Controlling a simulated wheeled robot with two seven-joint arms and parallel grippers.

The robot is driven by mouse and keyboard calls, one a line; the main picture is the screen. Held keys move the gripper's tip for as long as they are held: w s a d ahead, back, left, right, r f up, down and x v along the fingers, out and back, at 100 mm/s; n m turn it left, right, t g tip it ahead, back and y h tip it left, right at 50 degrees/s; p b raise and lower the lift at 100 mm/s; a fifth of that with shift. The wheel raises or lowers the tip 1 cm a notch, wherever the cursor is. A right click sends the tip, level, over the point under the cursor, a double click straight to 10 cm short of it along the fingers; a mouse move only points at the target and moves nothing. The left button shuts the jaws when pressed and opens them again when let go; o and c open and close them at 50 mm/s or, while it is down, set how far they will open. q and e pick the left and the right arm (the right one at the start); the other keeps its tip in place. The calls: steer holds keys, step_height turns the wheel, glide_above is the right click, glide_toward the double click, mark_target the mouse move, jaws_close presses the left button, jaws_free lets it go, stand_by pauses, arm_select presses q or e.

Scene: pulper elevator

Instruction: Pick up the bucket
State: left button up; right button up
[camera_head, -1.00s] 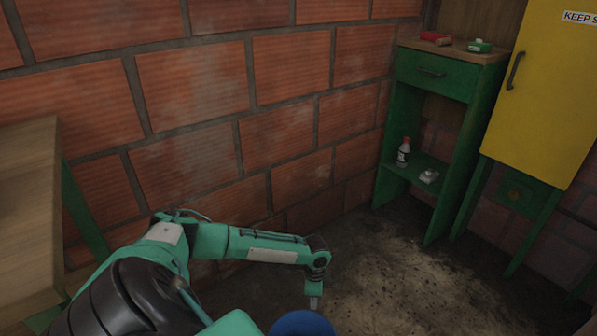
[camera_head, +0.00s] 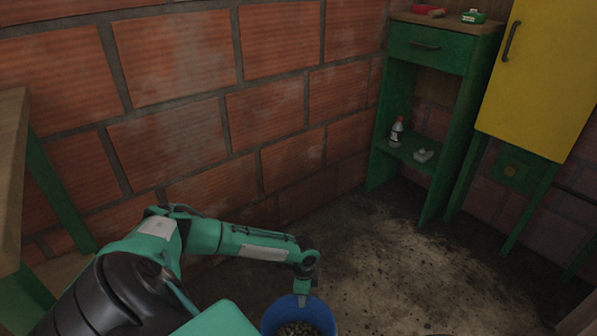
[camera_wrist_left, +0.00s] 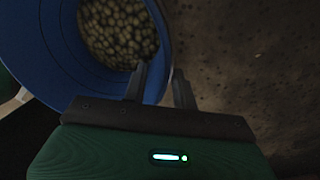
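A blue bucket (camera_head: 330,318) stands at the bottom edge of the head view, partly cut off. It holds many small brownish-green, bean-like pieces (camera_head: 298,330). In the left wrist view the bucket (camera_wrist_left: 62,62) fills the upper left, with the pieces (camera_wrist_left: 118,32) inside. My left gripper (camera_head: 302,300) points down at the bucket's rim in the head view. In the wrist view its two fingers (camera_wrist_left: 160,80) are apart. One is over the bucket's inside and the other is outside, with the rim between them. My right gripper is not in view.
A brick wall (camera_head: 180,60) runs behind my left arm. A wooden table (camera_head: 12,130) stands at the left. A green cabinet (camera_head: 430,55) with a bottle (camera_head: 397,131) on its shelf and a yellow cabinet (camera_head: 540,80) stand at the right. The dirt floor (camera_head: 400,260) between is clear.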

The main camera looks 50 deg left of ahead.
arm_select(q)
steer(key=f+b, duration=0.1)
steer(key=f, duration=0.1)
steer(key=f+b, duration=0.1)
steer(key=f, duration=0.2)
steer(key=shift+s+d+f+b, duration=0.15)
steer(key=shift+s+d+b, duration=0.05)
steer(key=shift+b, duration=0.1)
jaws_close()
stand_by(1.1)
